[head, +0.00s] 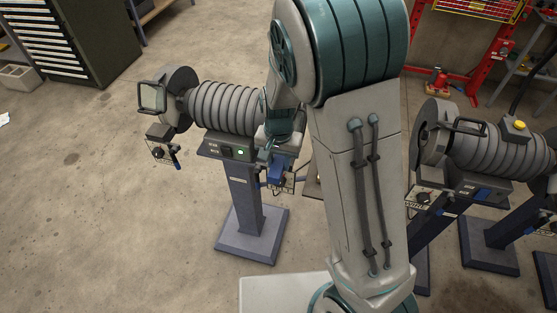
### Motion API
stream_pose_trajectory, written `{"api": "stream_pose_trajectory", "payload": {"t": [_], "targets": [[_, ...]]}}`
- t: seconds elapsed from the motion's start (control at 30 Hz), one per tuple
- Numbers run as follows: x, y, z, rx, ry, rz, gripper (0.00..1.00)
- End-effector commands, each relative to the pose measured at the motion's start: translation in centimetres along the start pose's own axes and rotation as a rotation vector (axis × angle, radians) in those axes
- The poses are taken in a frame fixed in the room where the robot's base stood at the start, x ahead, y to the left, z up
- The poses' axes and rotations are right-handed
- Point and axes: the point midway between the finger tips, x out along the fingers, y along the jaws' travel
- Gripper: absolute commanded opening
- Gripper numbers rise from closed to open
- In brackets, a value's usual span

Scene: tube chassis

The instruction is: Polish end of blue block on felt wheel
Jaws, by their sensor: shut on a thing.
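My gripper (269,154) is at the right end of the left pedestal machine (226,107), partly covered by my own arm. It points down and is shut on a small blue block (275,173), which sits in front of the machine's right end. The felt wheel cannot be made out; that end of the machine is mostly hidden behind my arm. I cannot tell whether the block touches a wheel. A dark wheel with a guard (182,80) shows at the machine's left end.
The left machine stands on a grey pedestal (245,200) with a wide base plate. More pedestal machines (480,150) stand to the right of my arm. A dark drawer cabinet (85,35) is at the back left.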

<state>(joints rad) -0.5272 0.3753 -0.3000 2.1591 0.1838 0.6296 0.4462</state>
Motion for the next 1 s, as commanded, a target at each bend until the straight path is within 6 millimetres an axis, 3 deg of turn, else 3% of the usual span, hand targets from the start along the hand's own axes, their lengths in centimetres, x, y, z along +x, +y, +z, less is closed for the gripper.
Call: {"api": "stream_pose_trajectory", "payload": {"t": [1.0], "targets": [[0.0,0.0,-1.2,0.000,0.001,-0.001,0.08]]}}
